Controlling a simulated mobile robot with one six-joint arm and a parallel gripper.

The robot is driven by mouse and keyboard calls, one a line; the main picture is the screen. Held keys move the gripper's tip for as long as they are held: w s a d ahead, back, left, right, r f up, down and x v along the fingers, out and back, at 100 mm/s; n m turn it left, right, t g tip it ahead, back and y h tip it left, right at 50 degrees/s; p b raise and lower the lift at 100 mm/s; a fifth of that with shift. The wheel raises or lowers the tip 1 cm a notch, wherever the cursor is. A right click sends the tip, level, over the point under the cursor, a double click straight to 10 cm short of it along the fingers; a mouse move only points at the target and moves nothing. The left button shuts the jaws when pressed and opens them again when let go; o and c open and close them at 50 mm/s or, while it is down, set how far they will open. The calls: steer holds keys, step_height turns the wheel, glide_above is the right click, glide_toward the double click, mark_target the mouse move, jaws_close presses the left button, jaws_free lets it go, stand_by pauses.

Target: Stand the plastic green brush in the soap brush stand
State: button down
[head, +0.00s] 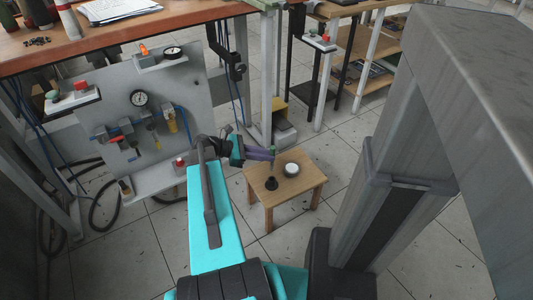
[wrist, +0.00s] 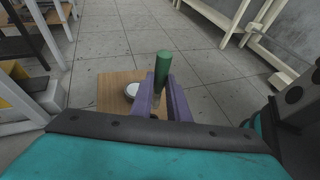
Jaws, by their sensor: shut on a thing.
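The green brush (wrist: 163,68) is upright between the two purple fingers of my gripper (wrist: 160,95) in the wrist view. In the head view, the brush (head: 272,151) shows as a small green upright piece at the fingertips of my gripper (head: 262,154), above a small wooden table. A dark, wide-based piece (head: 271,183) shows below it at the tabletop; I cannot tell whether it is the brush's lower end or a separate thing. A round white-topped item (head: 291,169) stands on the table to the right; it also shows in the wrist view (wrist: 132,90). I cannot tell surely which is the stand.
The small wooden table (head: 309,184) has bare top at its right and front. A grey pneumatic panel (head: 105,125) with gauge and valves is at left. A workbench (head: 150,22) is behind it. A large grey frame (head: 400,170) rises at right. Tiled floor surrounds the table.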

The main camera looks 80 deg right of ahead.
step_height(320, 180, down, 9)
steer(key=b, duration=0.4)
steer(key=shift+r+b, duration=0.15)
steer(key=shift+b, duration=0.15)
stand_by(0.8)
stand_by(0.3)
steer(key=c, duration=1.6)
jaws_free()
steer(key=p+v, duration=0.4)
steer(key=v, duration=0.9)
steer(key=shift+w+a+r, duration=0.1)
steer(key=shift+w, duration=0.25)
